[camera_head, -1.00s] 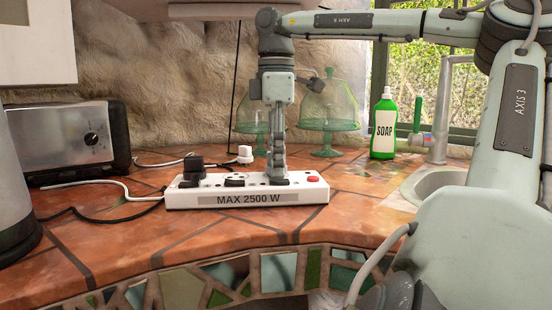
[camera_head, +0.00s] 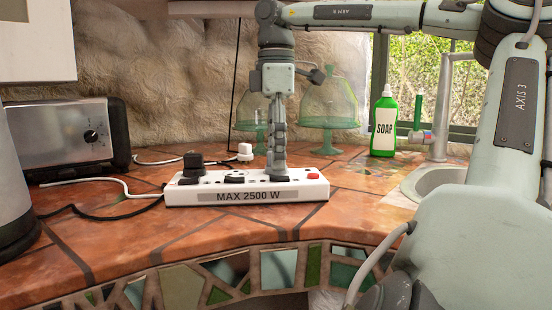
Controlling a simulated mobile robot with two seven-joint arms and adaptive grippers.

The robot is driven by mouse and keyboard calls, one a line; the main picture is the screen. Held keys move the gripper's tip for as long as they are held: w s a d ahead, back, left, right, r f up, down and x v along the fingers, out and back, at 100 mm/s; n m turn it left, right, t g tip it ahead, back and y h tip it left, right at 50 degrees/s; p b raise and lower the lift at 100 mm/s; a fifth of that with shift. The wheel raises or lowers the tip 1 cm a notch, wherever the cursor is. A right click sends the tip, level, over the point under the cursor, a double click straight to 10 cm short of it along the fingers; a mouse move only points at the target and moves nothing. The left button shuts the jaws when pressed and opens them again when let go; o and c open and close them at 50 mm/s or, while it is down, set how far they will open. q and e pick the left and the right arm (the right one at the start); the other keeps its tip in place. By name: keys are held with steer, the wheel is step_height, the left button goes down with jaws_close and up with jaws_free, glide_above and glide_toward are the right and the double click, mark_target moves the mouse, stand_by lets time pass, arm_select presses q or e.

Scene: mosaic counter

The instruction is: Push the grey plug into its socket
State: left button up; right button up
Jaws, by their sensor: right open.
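A white power strip (camera_head: 312,190) marked "MAX 2500 W" lies on the tiled counter. My right gripper (camera_head: 276,175) points straight down at the right half of the strip, close to its top, beside a red switch (camera_head: 313,176). Its jaws are open, but from this side the gap hardly shows. A dark plug (camera_head: 193,164) stands on the strip's left end. A round dark socket or flat piece (camera_head: 235,179) shows in the middle. I cannot make out a clearly grey plug; the fingers may hide one. My left gripper is not in view.
A white plug (camera_head: 244,152) with a dark cable stands behind the strip. A toaster (camera_head: 66,136) is at the left. Glass domes (camera_head: 328,105) and a soap bottle (camera_head: 384,125) stand at the back. The counter in front of the strip is clear.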

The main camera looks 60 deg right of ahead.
step_height(320, 180, up, 11)
steer(key=shift+f, duration=0.2)
